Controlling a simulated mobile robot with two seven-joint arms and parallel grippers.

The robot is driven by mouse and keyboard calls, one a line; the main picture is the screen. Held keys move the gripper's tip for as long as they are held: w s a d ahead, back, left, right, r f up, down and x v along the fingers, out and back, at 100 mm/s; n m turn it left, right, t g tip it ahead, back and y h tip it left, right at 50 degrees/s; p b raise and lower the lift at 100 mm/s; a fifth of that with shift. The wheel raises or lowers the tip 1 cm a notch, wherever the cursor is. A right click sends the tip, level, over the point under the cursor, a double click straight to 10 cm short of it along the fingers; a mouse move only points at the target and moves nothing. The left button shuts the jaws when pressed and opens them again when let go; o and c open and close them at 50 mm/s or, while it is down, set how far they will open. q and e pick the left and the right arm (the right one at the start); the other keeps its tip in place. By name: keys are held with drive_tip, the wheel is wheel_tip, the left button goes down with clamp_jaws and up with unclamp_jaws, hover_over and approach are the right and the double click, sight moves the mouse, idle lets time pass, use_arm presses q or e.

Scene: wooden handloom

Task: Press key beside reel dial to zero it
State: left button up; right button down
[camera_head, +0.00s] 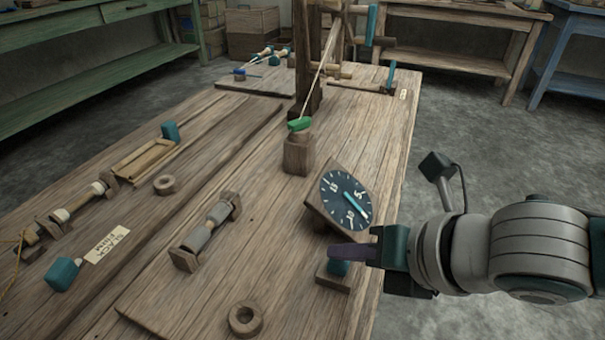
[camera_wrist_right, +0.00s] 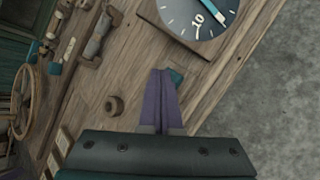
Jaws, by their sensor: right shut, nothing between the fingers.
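The reel dial (camera_head: 345,197) is a dark round face with white numerals and a teal pointer, set tilted on a square wooden mount. Its lower part shows in the wrist view (camera_wrist_right: 184,17), with the numeral 10. The teal key (camera_head: 339,268) sits on a small wooden block just in front of the dial; its edge shows beside my fingertips in the wrist view (camera_wrist_right: 177,76). My right gripper (camera_head: 334,252) is shut and empty, its purple fingers directly over the key and partly hiding it. I cannot tell whether they touch it. My left gripper is not in view.
A wooden post with a green-topped block (camera_head: 299,151) stands behind the dial. A roller on a stand (camera_head: 207,232) and a wooden ring (camera_head: 245,319) lie to the left. The table's right edge runs close beside the dial and key.

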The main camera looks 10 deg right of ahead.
sight(345, 268)
drive_tip(key=shift+f+b, duration=0.3)
drive_tip(key=shift+f, duration=0.25)
drive_tip(key=shift+r, duration=0.1)
idle(0.5)
drive_tip(key=shift+r+p, duration=1)
drive_tip(key=shift+p, duration=0.2)
wheel_tip(345, 268, up, 5)
drive_tip(key=p, duration=0.5)
